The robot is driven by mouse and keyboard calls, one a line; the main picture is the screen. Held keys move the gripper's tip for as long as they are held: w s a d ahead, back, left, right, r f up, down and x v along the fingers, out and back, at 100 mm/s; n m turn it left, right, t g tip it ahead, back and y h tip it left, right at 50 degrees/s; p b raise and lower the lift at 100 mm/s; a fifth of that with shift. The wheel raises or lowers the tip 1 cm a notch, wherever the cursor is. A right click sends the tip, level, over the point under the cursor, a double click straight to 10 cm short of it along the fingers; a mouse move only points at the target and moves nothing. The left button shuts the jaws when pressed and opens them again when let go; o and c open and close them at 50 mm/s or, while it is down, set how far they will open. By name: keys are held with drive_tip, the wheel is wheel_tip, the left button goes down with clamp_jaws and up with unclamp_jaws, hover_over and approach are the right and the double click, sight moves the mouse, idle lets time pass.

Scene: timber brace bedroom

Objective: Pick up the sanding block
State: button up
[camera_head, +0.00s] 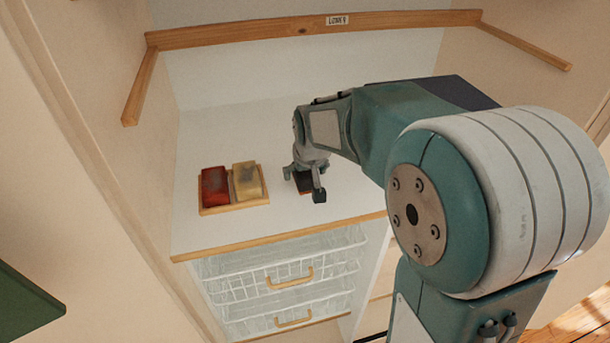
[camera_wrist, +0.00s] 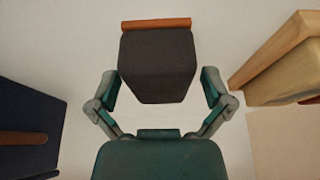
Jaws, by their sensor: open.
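A dark grey block with an orange-brown strip along one edge, apparently the sanding block (camera_wrist: 158,62), lies on the white shelf top. In the head view the sanding block (camera_head: 304,186) is small and partly hidden under my gripper (camera_head: 304,181). My gripper (camera_wrist: 160,84) is open, pointing down over it. In the wrist view one finger is on each side of the block, with a visible gap on both sides. Whether the fingertips reach down to the shelf top is hard to tell.
A wooden tray (camera_head: 235,207) with a red block (camera_head: 214,187) and a yellow block (camera_head: 247,180) stands left of my gripper. A dark blue object (camera_wrist: 28,120) is at the wrist view's left. Side walls and a wooden rail (camera_head: 270,30) enclose the shelf; wire drawers (camera_head: 280,265) are below.

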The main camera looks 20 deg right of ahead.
drive_tip(key=c, duration=1.2)
drive_tip(key=shift+r, duration=0.1)
drive_tip(key=shift+r, duration=0.3)
wheel_tip(320, 180, up, 2)
drive_tip(key=shift+r, duration=0.25)
drive_tip(key=s+a+r, duration=0.1)
drive_tip(key=s+r, duration=0.8)
drive_tip(key=s, duration=0.5)
drive_tip(key=shift+r, duration=0.4)
